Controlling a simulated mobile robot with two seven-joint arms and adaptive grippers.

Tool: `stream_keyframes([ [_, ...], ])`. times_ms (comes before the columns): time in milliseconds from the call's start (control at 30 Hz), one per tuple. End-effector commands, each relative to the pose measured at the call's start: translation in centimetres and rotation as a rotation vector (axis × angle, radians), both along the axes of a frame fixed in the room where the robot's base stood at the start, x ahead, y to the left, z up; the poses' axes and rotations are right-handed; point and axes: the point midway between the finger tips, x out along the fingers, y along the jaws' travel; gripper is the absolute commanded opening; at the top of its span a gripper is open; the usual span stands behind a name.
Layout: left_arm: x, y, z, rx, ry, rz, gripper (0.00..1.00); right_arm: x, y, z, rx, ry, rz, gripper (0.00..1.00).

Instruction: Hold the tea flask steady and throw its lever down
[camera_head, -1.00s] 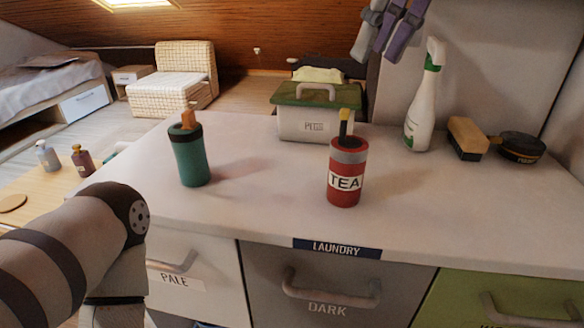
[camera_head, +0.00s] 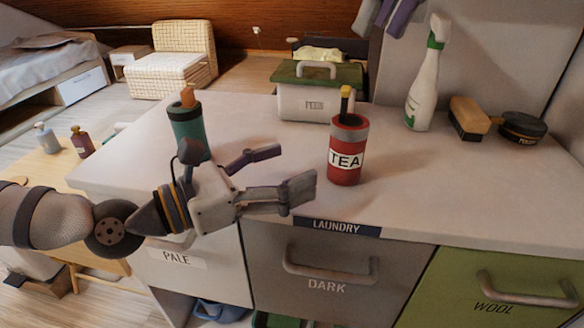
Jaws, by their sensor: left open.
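The red tea flask (camera_head: 346,172) stands upright on the counter, with a white TEA label and a grey collar. Its lever (camera_head: 346,100), dark with a yellow tip, sticks up from the top. My left gripper (camera_head: 282,170) is open and empty, left of the flask and apart from it, with its fingers pointing right towards it. A teal flask (camera_head: 188,125) with an orange-tipped lever stands behind my left gripper, partly hidden by it. My right gripper is not in view.
A PEGS box (camera_head: 315,103) with a green lid stands behind the flask. A spray bottle (camera_head: 424,90), a brush (camera_head: 469,120) and a dark round tin (camera_head: 522,130) stand at the right. The counter (camera_head: 440,190) right of the flask is clear. Drawer handles jut out below its front edge.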

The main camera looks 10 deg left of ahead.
Motion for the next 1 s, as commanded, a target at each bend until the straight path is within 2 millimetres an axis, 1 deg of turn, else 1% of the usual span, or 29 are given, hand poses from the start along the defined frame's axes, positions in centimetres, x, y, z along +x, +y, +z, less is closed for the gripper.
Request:
stream_keyframes([
  [67,0.6,-0.8,0.0,-0.003,0.003,-0.003,0.71,0.0,0.0,0.0,0.000,0.000,0.000,0.33],
  [133,1.5,-2.0,0.0,-0.001,0.003,-0.006,0.71,0.0,0.0,0.0,0.000,0.000,0.000,0.33],
  [300,4.4,-5.3,0.0,-0.001,0.002,-0.005,0.71,0.0,0.0,0.0,0.000,0.000,0.000,0.33],
  [400,5.8,-6.8,0.0,0.000,0.001,-0.003,0.71,0.0,0.0,0.0,0.000,0.000,0.000,0.33],
  [500,6.9,-8.0,0.0,-0.001,0.003,-0.001,0.71,0.0,0.0,0.0,0.000,0.000,0.000,0.33],
  [667,7.7,-8.9,0.0,-0.002,0.004,-0.001,0.71,0.0,0.0,0.0,0.000,0.000,0.000,0.33],
  [900,7.8,-8.9,0.0,-0.003,0.004,0.000,0.71,0.0,0.0,0.0,0.000,0.000,0.000,0.33],
  [933,7.8,-8.9,0.0,-0.002,0.004,0.000,0.66,0.0,0.0,0.0,0.000,0.000,0.000,0.33],
  [967,7.8,-8.9,0.0,-0.002,0.004,0.000,0.60,0.0,0.0,0.0,0.000,0.000,0.000,0.33],
  [1000,7.8,-8.9,0.0,-0.002,0.004,0.000,0.51,0.0,0.0,0.0,0.000,0.000,0.000,0.33],
])
